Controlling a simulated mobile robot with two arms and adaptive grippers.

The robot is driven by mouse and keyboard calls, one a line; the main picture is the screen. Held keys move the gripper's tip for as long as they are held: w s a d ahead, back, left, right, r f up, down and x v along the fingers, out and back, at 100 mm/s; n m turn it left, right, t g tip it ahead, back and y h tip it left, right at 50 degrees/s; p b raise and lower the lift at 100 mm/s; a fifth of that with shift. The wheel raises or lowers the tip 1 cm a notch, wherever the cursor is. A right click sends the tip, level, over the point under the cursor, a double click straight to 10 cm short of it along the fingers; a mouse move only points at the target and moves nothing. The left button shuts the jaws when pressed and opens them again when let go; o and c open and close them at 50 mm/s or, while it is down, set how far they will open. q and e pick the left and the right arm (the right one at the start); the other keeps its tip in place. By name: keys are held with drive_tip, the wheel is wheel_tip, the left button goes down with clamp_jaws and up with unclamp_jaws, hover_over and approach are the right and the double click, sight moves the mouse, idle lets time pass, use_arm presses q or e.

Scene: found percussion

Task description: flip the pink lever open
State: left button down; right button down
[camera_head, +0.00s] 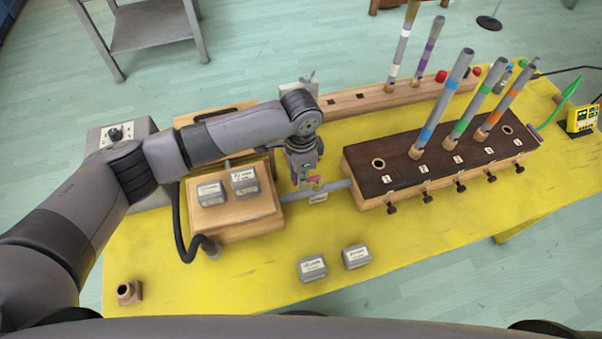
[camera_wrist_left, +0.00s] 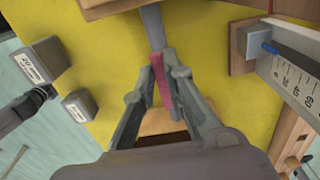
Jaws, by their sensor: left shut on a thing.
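The pink lever (camera_head: 317,179) sits on the grey pipe (camera_head: 339,186) between the wooden box and the dark-topped wooden block. My left gripper (camera_head: 312,184) reaches down over the pipe and is shut on the lever. In the left wrist view the pink lever (camera_wrist_left: 163,85) stands as a narrow strip between the two fingers of the left gripper (camera_wrist_left: 161,68), in line with the grey pipe (camera_wrist_left: 153,26). In the head view the gripper hides part of the lever. My right gripper is in neither view.
The wooden box (camera_head: 237,222) carries two grey weights (camera_head: 244,181). Two more weights (camera_head: 312,268) lie in front on the yellow table (camera_head: 220,285). The dark-topped block (camera_head: 437,160) holds upright striped tubes (camera_head: 444,99). A wooden rail (camera_head: 375,99) lies behind.

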use_arm(q)
drive_tip(key=c, duration=1.6)
unclamp_jaws()
drive_tip(key=shift+c, duration=0.2)
drive_tip(key=shift+r, duration=0.1)
wheel_tip(320, 180, up, 12)
